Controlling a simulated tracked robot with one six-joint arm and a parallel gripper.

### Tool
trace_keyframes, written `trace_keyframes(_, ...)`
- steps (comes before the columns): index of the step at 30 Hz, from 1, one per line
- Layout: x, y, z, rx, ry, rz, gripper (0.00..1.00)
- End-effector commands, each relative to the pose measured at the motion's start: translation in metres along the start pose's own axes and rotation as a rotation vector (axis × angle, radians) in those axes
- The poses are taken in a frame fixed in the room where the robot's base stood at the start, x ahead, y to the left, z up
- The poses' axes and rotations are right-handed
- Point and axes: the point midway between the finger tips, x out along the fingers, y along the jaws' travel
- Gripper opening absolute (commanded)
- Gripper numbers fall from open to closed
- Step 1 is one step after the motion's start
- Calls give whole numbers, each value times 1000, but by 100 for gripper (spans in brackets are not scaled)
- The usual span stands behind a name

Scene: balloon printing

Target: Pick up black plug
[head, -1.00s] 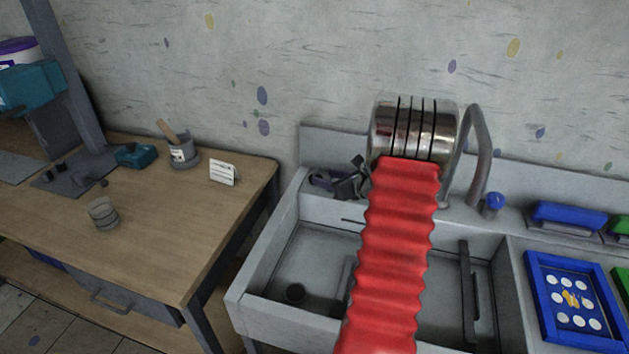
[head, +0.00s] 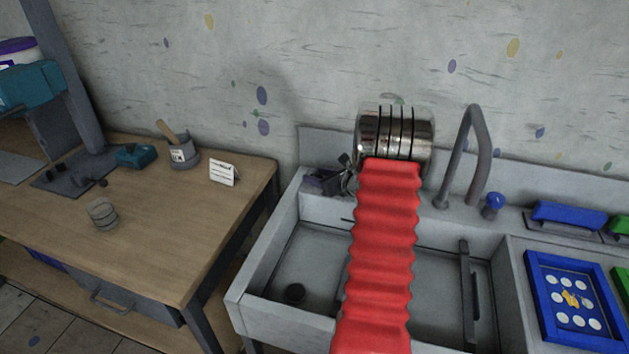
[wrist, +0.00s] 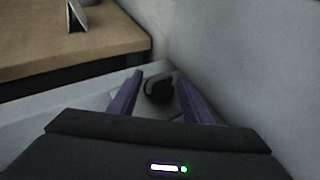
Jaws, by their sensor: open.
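The black plug (wrist: 158,90) shows in the wrist view as a small dark round thing on the pale back left corner of the sink. It shows between the two purple fingers of my gripper (wrist: 160,77), which are open and apart from each other. I cannot tell how far above it the fingertips are. In the head view my gripper (head: 322,182) is small and dark at the sink's back left corner, and I cannot make out the plug beneath it.
A tap (head: 478,150) and blue knob (head: 494,203) stand to the right. A wooden table (head: 150,225) with a white card (head: 223,173) is left. The wall is close behind.

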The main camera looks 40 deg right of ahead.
Motion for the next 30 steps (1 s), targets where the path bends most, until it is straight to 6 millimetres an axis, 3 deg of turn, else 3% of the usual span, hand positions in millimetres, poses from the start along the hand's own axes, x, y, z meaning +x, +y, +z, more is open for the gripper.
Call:
trace_keyframes(8, 0, 0, 0, 0, 0, 0, 44)
trace_keyframes(21, 0, 0, 0, -1, 0, 1, 15)
trace_keyframes(30, -1, 0, 3, -1, -1, 0, 15)
